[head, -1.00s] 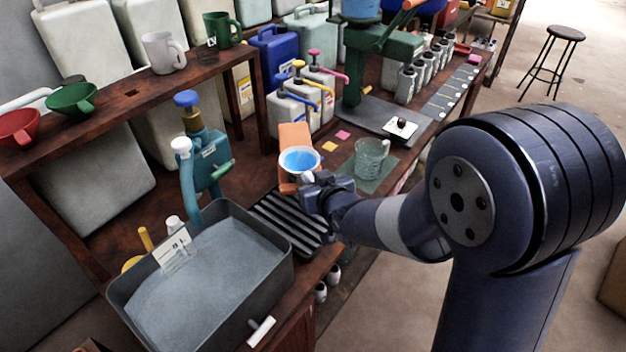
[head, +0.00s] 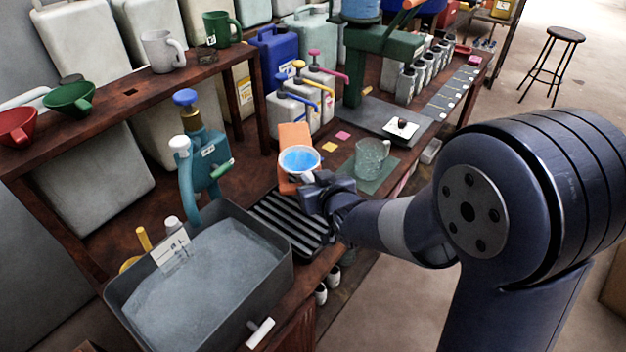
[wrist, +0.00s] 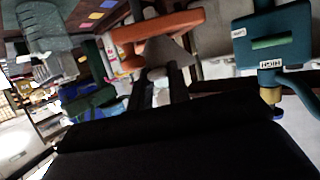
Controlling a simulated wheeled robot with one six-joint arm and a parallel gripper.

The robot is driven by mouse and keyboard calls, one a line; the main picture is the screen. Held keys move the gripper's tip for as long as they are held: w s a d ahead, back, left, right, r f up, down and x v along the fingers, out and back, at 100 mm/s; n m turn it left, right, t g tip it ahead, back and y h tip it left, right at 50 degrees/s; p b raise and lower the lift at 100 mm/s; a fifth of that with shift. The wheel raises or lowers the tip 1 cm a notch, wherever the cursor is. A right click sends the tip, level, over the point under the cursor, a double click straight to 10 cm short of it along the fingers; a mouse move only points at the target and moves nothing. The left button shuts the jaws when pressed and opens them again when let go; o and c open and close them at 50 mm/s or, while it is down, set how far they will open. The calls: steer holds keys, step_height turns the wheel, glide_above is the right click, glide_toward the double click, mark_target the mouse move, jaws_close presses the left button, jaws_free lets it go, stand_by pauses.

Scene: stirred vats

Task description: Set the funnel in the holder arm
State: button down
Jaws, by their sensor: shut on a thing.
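A funnel (head: 299,159) with a pale rim and blue inside is at the centre of the head view. My gripper (head: 312,188) is shut on it at its near side. In the wrist view the funnel shows as a grey cone (wrist: 168,50) just beyond my fingers (wrist: 160,80). An orange piece (head: 294,136), which looks like the holder arm, lies behind and below the funnel; it also shows in the wrist view (wrist: 160,27), close to the cone. The funnel overlaps the orange piece in both views. I cannot tell whether they touch.
A black slatted grate (head: 290,222) lies below my gripper. A grey basin (head: 205,275) and a teal pump (head: 204,165) stand to the left. A glass jug (head: 370,158) stands right of the funnel. Red (head: 17,127) and green (head: 70,97) funnels sit on the shelf.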

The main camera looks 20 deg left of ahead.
steer(key=shift+s+d+f+b, duration=0.2)
steer(key=shift+f+b, duration=0.2)
steer(key=shift+f, duration=0.25)
steer(key=shift+s+d+f+b, duration=0.1)
steer(key=shift+s+f+b, duration=0.2)
steer(key=shift+f, duration=0.35)
steer(key=shift+w, duration=0.1)
steer(key=c, duration=1.3)
jaws_free()
steer(key=shift+o, duration=0.2)
steer(key=shift+d+r, duration=0.1)
steer(key=r+v, duration=0.1)
steer(key=v, duration=0.9)
steer(key=shift+r, duration=0.55)
steer(key=f+x, duration=0.1)
steer(key=x, duration=0.9)
steer(key=shift+f, duration=0.15)
